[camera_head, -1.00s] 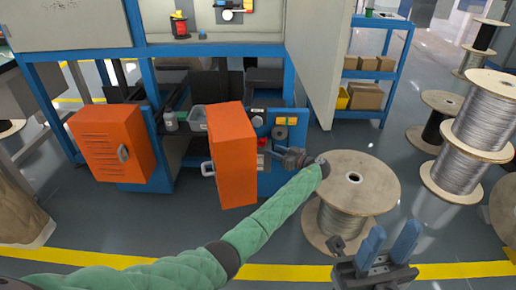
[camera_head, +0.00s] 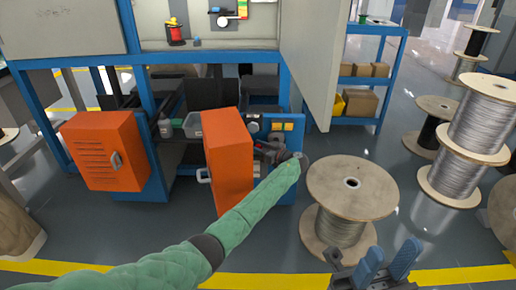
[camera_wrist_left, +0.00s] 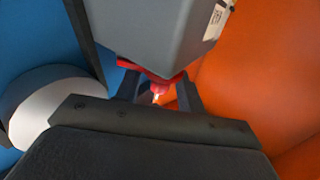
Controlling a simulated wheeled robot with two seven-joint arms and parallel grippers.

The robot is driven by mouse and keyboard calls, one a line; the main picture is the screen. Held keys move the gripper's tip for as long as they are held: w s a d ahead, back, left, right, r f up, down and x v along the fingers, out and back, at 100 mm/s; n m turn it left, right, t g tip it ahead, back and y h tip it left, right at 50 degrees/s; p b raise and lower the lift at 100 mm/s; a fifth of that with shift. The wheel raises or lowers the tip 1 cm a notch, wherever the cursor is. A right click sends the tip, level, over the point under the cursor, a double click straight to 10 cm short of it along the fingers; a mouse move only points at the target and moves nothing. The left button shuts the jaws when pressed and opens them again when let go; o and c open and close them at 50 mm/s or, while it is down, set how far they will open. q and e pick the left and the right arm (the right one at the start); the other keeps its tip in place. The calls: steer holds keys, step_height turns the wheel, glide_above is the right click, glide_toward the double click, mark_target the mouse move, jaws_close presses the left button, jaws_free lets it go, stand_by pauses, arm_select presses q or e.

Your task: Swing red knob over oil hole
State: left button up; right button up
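The red knob (camera_wrist_left: 158,87) shows in the left wrist view under a grey block (camera_wrist_left: 155,35), between the two dark fingertips of my left gripper (camera_wrist_left: 158,94). The fingers stand apart, and I cannot tell whether they touch it. In the head view my left gripper (camera_head: 268,152) is at the blue machine frame, just right of the open orange door (camera_head: 229,160). The knob is not clear there, with the gripper in front of it. I cannot make out the oil hole. My right gripper (camera_head: 377,265) is open and empty at the bottom, with blue fingers apart.
The orange door is close beside my left gripper and fills the right of the wrist view (camera_wrist_left: 260,90). A second orange door (camera_head: 103,150) stands at left. A wooden cable spool (camera_head: 350,190) stands right of my left forearm. Several spools stand at far right.

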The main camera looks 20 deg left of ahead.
arm_select(q)
jaws_close()
steer(key=shift+a+f+m+t+h, duration=0.1)
steer(key=shift+a+m+t+h, duration=0.3)
steer(key=shift+m+t, duration=0.45)
steer(key=m+t+h, duration=0.1)
steer(key=m+t, duration=0.1)
steer(key=t, duration=0.1)
steer(key=shift+w+a+h, duration=0.1)
steer(key=shift+a+h, duration=0.15)
steer(key=shift+h, duration=0.15)
steer(key=shift+w+m+t+h+b, duration=0.1)
steer(key=shift+m+t+h+b, duration=0.3)
steer(key=shift+t, duration=0.25)
steer(key=shift+a, duration=0.1)
jaws_free()
